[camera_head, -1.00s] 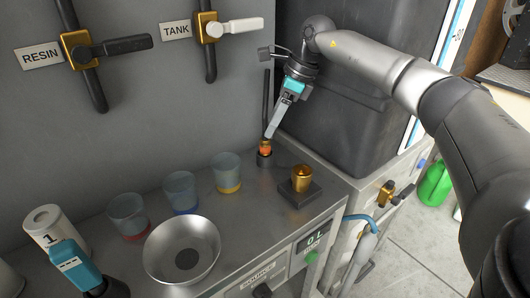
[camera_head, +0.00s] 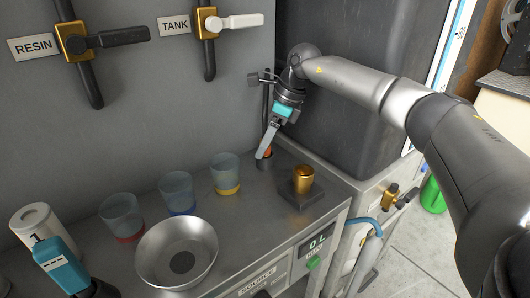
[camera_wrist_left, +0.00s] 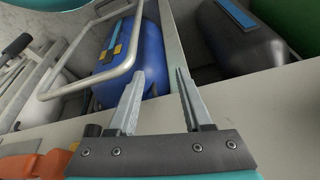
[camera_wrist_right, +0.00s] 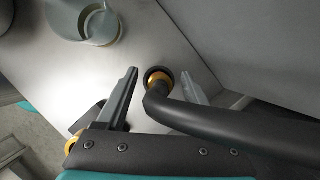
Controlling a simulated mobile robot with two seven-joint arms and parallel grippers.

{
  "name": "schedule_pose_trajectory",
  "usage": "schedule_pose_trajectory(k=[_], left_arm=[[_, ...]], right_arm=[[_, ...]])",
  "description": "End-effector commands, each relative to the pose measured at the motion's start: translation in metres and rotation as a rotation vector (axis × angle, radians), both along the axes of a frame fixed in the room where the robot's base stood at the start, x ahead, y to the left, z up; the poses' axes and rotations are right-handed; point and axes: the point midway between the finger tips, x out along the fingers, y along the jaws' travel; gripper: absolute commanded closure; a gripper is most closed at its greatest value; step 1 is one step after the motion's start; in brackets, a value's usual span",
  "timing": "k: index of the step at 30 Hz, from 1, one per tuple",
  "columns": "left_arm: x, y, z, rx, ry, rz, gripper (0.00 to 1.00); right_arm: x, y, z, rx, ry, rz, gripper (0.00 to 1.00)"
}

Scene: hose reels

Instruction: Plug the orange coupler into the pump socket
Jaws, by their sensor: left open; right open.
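The orange coupler (camera_head: 267,150) stands upright near the back of the metal counter, partly hidden by my right gripper (camera_head: 264,154). In the right wrist view, a black hose (camera_wrist_right: 205,117) runs to the coupler's orange-gold collar (camera_wrist_right: 159,76). The open fingers of my right gripper (camera_wrist_right: 163,88) are on either side of it; I cannot tell whether they touch. A brass cylinder on a dark block (camera_head: 303,182), apparently the pump socket, stands to the right on the counter. My left gripper (camera_wrist_left: 155,85) is open and empty, away from the coupler.
Several tinted cups (camera_head: 178,193) and a metal bowl (camera_head: 148,262) stand left of the coupler. A white roll (camera_head: 37,228) is further left. The wall with valve handles (camera_head: 122,37) rises behind. A dark tank (camera_head: 345,110) stands behind the right side.

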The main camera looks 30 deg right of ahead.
Motion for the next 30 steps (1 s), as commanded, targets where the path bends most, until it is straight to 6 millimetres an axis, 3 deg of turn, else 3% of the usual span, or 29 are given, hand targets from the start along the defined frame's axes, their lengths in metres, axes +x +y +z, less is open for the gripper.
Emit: schedule_pose_trajectory(k=[7,24,30], left_arm=[[0.0001,0.0002,0.0010,0.000,-0.001,0.000,0.50],[0.0003,-0.0002,0.0009,0.000,-0.002,0.000,0.50],[0.0003,-0.0003,0.0008,0.000,-0.002,0.000,0.50]], right_arm=[[0.0001,0.0001,-0.0003,0.000,0.000,0.000,0.33],[0.0000,0.0000,-0.0001,0.000,0.000,0.000,0.98],[-0.0001,-0.0001,-0.0002,-0.001,0.001,0.000,1.00]])
